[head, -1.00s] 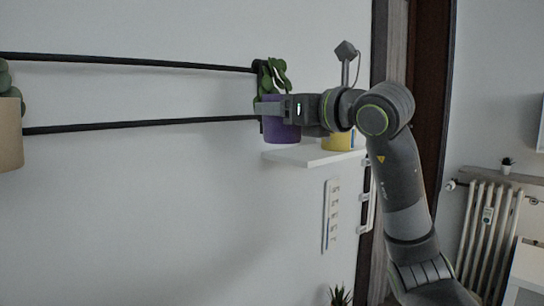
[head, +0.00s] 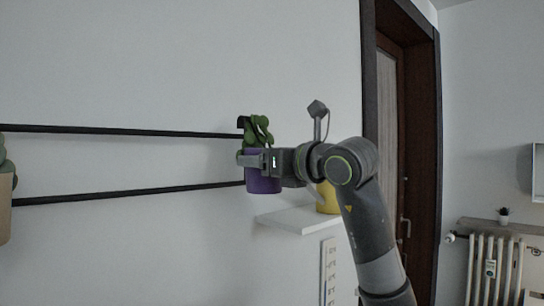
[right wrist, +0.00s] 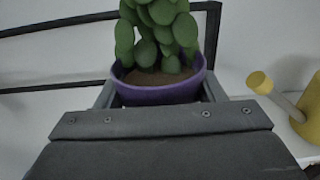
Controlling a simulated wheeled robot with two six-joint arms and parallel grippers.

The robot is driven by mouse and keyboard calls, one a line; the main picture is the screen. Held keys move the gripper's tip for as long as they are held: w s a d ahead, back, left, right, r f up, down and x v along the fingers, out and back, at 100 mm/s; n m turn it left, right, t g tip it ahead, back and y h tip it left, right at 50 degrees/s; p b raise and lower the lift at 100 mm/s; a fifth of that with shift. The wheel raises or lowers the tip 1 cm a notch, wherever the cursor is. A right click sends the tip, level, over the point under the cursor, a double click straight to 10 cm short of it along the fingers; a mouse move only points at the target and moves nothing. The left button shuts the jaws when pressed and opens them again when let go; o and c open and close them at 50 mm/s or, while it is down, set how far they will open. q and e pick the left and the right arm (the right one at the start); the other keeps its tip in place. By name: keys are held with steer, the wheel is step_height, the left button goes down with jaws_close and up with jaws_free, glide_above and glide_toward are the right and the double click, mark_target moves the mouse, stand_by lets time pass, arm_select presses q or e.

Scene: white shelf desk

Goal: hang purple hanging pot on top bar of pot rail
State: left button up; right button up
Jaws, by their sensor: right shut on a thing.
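The purple hanging pot (head: 263,181) holds a green plant with flat round leaves (head: 258,130). My right gripper (head: 252,160) is shut on the pot near its rim. In the right wrist view the purple rim (right wrist: 160,95) shows between the fingers, with soil and leaves above it. The pot rail is two black bars on the wall, a top bar (head: 120,132) and a lower bar (head: 130,193). The pot is upright at the right end of the rail, and its plant overlaps the top bar's end. I cannot tell whether its hook touches the bar. My left gripper is not in view.
A beige pot (head: 6,205) with a plant is at the rail's left end. A white shelf (head: 295,219) below and right of the pot holds a yellow watering can (head: 328,198). The middle of the rail is clear. A dark door frame (head: 372,80) is farther right.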

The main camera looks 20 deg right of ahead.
steer(key=shift+p+x, duration=1.15)
steer(key=shift+x, duration=0.95)
steer(key=shift+f+b, duration=1.25)
steer(key=o, duration=1.3)
steer(key=shift+o, duration=0.2)
steer(key=shift+s+f, duration=0.1)
